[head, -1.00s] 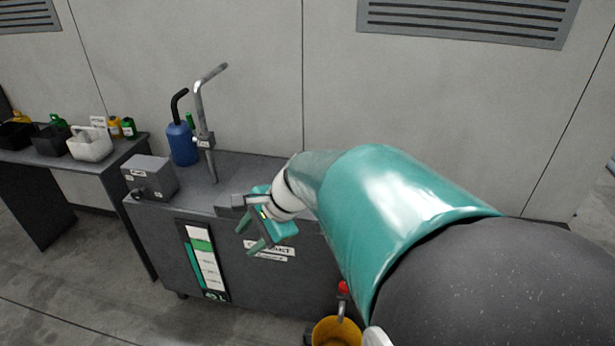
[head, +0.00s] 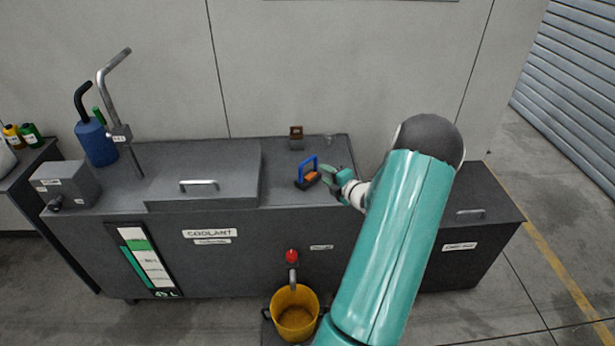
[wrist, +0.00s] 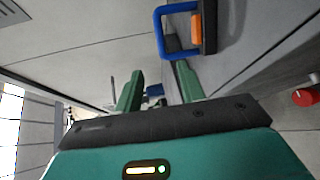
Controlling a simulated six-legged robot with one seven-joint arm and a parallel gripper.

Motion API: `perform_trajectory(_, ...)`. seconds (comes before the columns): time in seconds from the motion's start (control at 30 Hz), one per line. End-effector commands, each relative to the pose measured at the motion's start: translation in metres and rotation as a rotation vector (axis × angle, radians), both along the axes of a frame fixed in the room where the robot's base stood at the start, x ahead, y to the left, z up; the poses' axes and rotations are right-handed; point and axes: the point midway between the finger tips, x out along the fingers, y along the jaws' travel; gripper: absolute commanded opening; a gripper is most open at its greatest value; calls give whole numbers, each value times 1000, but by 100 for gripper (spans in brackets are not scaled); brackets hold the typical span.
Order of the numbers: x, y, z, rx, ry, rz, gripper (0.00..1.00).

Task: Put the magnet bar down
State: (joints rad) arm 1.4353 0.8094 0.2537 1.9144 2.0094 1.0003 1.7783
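The magnet bar, with a blue loop handle (head: 309,163) and a dark, orange-marked body, rests on top of the coolant tank (head: 225,255), near its front edge. It also shows at the top of the wrist view (wrist: 204,30), beyond my right-hand finger. My gripper (head: 330,175) is just right of the bar in the head view, close to it. In the wrist view my gripper (wrist: 160,70) has its two green fingers spread apart with nothing held between them. Whether a finger touches the bar is hard to tell.
A raised lid with a handle (head: 198,184) lies left of the bar. A small brown block (head: 296,132) stands behind it. A red valve (head: 292,255) and yellow bucket (head: 294,312) are in front. A blue container (head: 97,143) and bent pipe (head: 125,130) stand at left.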

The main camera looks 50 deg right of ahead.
Motion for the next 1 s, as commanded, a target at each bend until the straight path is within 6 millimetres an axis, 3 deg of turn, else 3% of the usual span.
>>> perform_trajectory(0.07,-7,-9,-7,39,-18,-41,39)
perform_trajectory(0.17,-3,-14,-9,50,-25,-51,39)
perform_trajectory(0.5,56,-31,-20,46,-24,-46,39)
perform_trajectory(0.77,78,-38,-23,46,-22,-46,39)
perform_trajectory(1.0,111,-49,-26,46,-21,-46,39)
